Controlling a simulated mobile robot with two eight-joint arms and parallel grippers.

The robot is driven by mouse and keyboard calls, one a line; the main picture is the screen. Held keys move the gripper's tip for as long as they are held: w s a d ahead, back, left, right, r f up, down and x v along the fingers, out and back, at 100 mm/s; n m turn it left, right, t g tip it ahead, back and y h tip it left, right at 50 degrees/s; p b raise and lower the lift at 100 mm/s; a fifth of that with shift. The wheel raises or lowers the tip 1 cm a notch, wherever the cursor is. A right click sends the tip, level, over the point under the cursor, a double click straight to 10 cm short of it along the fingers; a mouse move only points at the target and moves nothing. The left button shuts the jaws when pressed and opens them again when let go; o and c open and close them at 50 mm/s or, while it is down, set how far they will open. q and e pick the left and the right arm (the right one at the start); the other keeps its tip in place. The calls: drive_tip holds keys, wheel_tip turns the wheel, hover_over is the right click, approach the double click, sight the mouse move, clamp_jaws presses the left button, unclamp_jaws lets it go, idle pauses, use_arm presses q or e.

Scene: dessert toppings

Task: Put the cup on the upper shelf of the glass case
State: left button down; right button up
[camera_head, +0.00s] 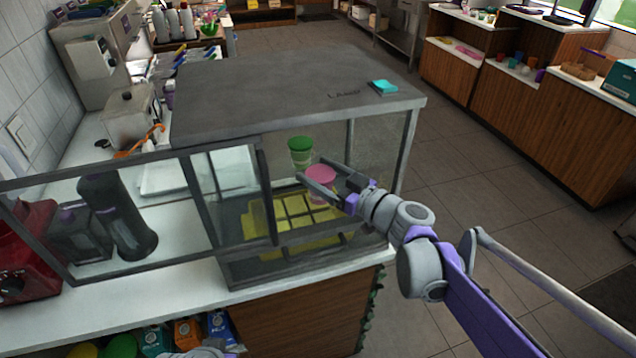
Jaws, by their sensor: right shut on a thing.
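The glass case (300,68) has a grey top, a dark frame and an open front on its right part. My right gripper (316,169) reaches into this opening and is shut on a pink cup (321,175). The cup is held upright in the air, above the yellow rack (262,222) on the case floor. A green cup (300,146) is inside the case, behind and a little left of the pink one. The upper shelf's clear surface is hard to make out. The pink cup's lower part is partly hidden by a finger.
A sliding glass pane (228,180) with a dark frame stands left of the opening. A teal item (384,86) lies on the case top. A dark bottle (118,218) and a red appliance (30,250) are on the counter (150,305) at left. Open floor lies right.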

drive_tip(key=shift+f, duration=1.4)
drive_tip(key=shift+f, duration=0.1)
drive_tip(key=o, duration=1.3)
drive_tip(key=shift+o, duration=0.2)
